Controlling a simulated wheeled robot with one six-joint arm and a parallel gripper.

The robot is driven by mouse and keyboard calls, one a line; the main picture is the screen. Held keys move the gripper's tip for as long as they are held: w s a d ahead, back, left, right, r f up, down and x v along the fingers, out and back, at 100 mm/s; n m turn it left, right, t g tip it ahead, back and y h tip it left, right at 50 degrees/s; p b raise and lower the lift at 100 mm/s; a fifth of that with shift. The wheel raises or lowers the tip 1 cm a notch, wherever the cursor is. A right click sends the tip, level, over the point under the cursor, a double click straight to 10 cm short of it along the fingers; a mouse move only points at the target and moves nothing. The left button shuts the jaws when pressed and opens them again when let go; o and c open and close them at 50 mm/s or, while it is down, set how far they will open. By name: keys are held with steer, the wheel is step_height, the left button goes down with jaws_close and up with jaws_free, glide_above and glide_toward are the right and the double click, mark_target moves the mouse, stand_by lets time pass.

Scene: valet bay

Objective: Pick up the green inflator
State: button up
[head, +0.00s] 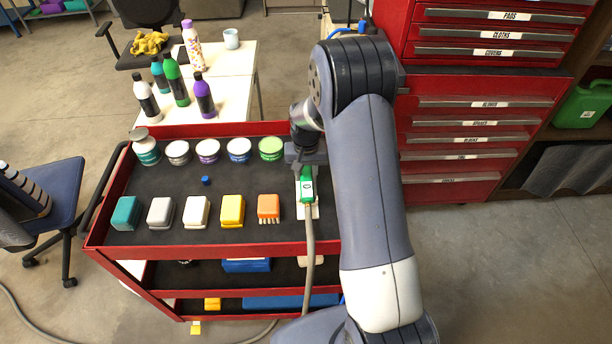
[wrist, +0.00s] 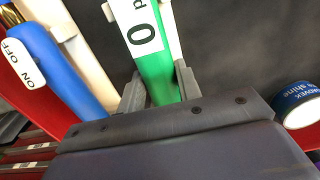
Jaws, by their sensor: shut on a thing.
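The green inflator (head: 306,184) is at the right end of the red cart's top tray, with a grey hose running down from it. My gripper (head: 306,160) is over it, with its fingers down around its upper end. In the wrist view the green inflator (wrist: 150,50) shows a white label and lies between the two fingers of my gripper (wrist: 158,88), which are shut on it. Whether it is clear of its pale holder (head: 314,211) cannot be told.
On the cart's tray (head: 150,191) stand several round tins and a row of blocks and a brush (head: 268,208). A blue tool (wrist: 55,70) marked ON OFF is close beside the inflator. A red drawer cabinet (head: 470,130) stands at the right. A white table (head: 232,90) with bottles is behind.

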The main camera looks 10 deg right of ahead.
mark_target(306, 172)
step_height(306, 172, up, 10)
steer(key=shift+r+b, duration=0.1)
steer(key=shift+b, duration=0.5)
